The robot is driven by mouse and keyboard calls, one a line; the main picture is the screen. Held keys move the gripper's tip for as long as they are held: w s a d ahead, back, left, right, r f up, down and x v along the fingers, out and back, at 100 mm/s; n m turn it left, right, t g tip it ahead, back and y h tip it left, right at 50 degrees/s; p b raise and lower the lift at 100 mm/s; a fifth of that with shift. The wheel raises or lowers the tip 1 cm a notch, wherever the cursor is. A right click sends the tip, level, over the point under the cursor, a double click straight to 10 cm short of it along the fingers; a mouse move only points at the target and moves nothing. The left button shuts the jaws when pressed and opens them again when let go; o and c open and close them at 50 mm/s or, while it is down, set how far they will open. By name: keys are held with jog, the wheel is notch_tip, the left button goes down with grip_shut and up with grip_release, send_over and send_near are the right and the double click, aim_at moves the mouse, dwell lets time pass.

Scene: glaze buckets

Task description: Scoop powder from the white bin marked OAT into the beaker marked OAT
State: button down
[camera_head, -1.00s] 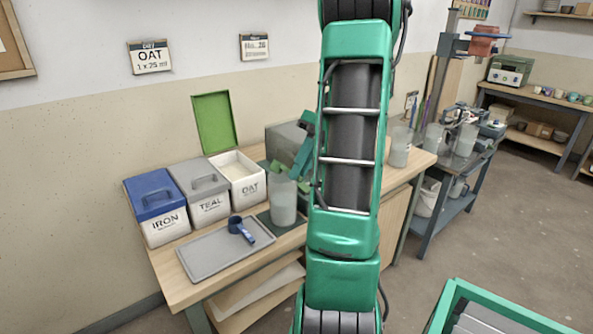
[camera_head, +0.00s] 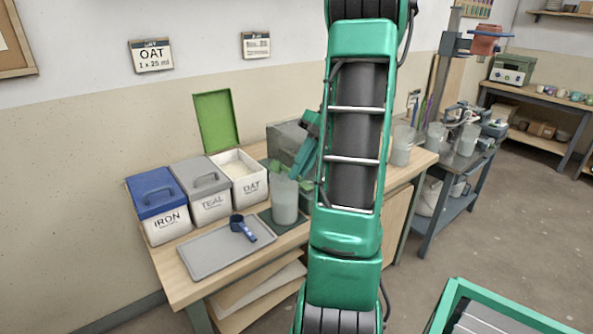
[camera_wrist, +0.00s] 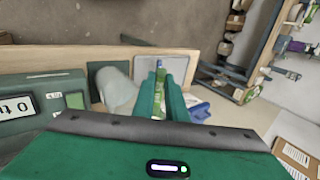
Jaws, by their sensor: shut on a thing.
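The white bin marked OAT (camera_head: 250,188) stands open on the bench with pale powder inside, its green lid (camera_head: 216,121) raised behind it. A clear beaker (camera_head: 285,203) stands upright on a dark mat right of the bin; its marking is not readable. It also shows in the wrist view (camera_wrist: 118,92). A blue scoop (camera_head: 238,228) lies on the grey tray (camera_head: 205,262). My gripper (camera_head: 292,178) is by the beaker's rim, partly hidden by my arm. In the wrist view my gripper's fingers (camera_wrist: 163,85) are shut on a thin light-green thing I cannot identify.
Lidded bins marked IRON (camera_head: 162,228) and TEAL (camera_head: 208,207) stand left of the OAT bin. A grey box (camera_head: 285,140) is behind the beaker. More beakers (camera_head: 401,150) stand to the right. A wall card (camera_head: 151,56) reads OAT 1 x 25 ml.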

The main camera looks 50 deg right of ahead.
jog(key=shift+s+d+t+y, duration=0.1)
jog(key=shift+d+t+y, duration=0.25)
jog(key=shift+y, duration=0.85)
jog(key=shift+r+y, duration=0.1)
jog(key=shift+y, duration=0.2)
jog(key=shift+s+d+t+y, duration=0.1)
jog(key=shift+d+t+y, duration=0.1)
jog(key=shift+y, duration=0.6)
jog(key=shift+d+t+y, duration=0.15)
jog(key=shift+y, duration=0.65)
dwell(0.5)
